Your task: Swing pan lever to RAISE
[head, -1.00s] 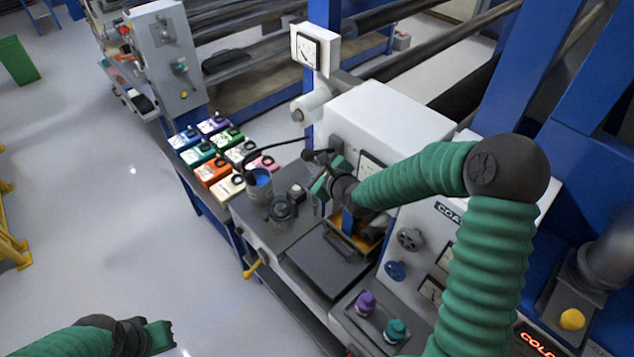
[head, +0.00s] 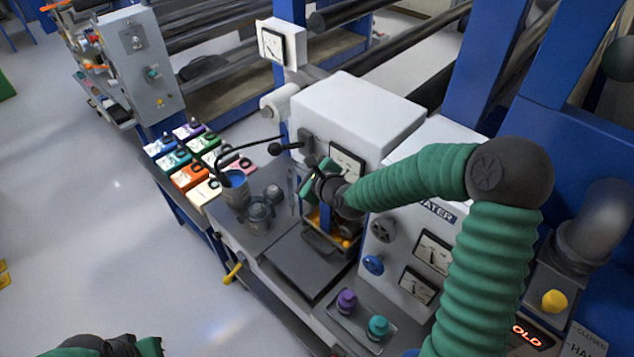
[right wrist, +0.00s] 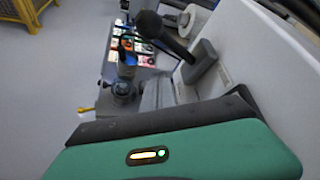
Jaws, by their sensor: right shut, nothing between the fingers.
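A black lever with a round knob (head: 275,148) sticks out to the left from a dark bracket (head: 305,143) on the white machine box; I take it as the pan lever. No RAISE mark is readable. In the right wrist view the knob (right wrist: 148,22) and bracket (right wrist: 203,62) show beyond the finger. My right gripper (head: 309,180) is shut and empty, just below and right of the lever, apparently apart from it. Its green finger (right wrist: 170,152) fills the bottom of the wrist view. My left gripper (head: 150,346) is cut off at the bottom edge; its fingers are unclear.
A dark tray (head: 303,265) lies below the right gripper. A blue-topped cup (head: 235,182) and colored boxes (head: 190,175) stand left. A yellow handle (head: 233,273) sticks out in front. Purple (head: 346,301) and teal (head: 378,327) knobs sit at the front right.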

